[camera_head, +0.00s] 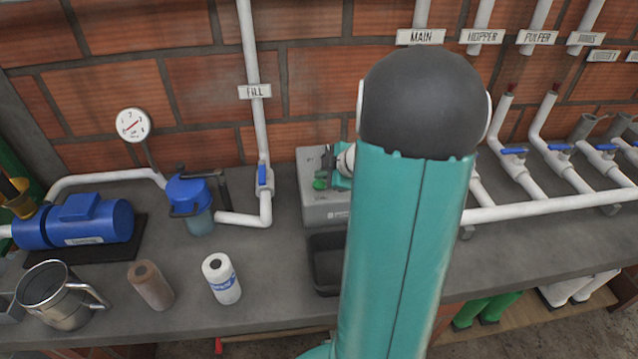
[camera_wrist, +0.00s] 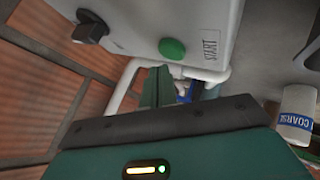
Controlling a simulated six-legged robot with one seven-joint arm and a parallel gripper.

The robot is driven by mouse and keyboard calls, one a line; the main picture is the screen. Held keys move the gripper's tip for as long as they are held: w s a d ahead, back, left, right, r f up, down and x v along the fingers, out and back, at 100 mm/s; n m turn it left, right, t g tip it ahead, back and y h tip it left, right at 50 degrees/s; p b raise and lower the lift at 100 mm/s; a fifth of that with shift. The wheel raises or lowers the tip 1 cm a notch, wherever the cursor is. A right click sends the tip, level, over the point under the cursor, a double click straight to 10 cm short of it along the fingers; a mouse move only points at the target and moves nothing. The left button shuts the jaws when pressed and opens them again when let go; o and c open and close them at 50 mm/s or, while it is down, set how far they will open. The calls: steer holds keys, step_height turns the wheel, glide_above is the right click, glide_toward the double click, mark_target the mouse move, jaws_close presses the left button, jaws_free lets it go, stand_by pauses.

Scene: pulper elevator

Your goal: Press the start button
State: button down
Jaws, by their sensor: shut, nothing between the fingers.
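The start button is a round green button (camera_wrist: 172,48) on a pale grey control box (camera_wrist: 130,20), beside the word START, in the wrist view. A black knob (camera_wrist: 91,27) sits on the same face. In the head view the box (camera_head: 325,210) stands on the counter against the wall, and the green button (camera_head: 320,184) shows on it. My gripper (camera_wrist: 158,72) is shut and empty, its teal fingers pointing toward the button. In the head view my gripper (camera_head: 339,181) is just right of the button, partly hidden by my arm. I cannot tell whether it touches the button.
A black tray (camera_head: 325,277) lies in front of the box. Valved white pipes (camera_head: 520,175) run to the right.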

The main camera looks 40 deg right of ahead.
mark_target(323, 185)
steer(key=shift+f, duration=0.1)
steer(key=shift+f, duration=0.35)
steer(key=shift+f, duration=0.45)
stand_by(0.9)
steer(key=shift+r, duration=0.9)
steer(key=shift+r, duration=0.1)
steer(key=shift+r, duration=2.4)
